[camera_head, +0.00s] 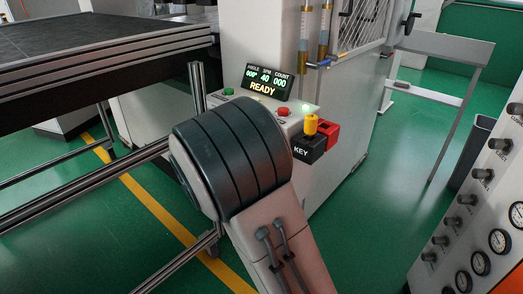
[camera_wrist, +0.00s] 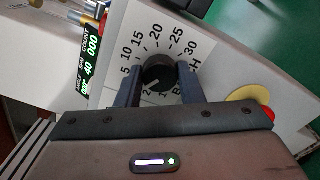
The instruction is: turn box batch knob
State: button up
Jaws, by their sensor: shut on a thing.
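The black batch knob (camera_wrist: 158,75) sits on a white dial plate (camera_wrist: 143,25) in the wrist view. Printed numbers from 5 to 30 ring its upper side, and lettering below it is partly covered by my gripper. My gripper (camera_wrist: 160,73) has one dark finger on each side of the knob and is shut on it. A short pale mark shows at the knob's lower left, but the exact setting is hard to read. In the head view my arm covers the knob and the gripper.
A yellow disc with a red button (camera_wrist: 268,112) lies right of my gripper. A gauge panel (camera_head: 470,215) stands at right.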

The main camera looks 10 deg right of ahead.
jog(key=o, duration=1)
jog(key=v, duration=1.4)
jog(key=shift+r, duration=0.1)
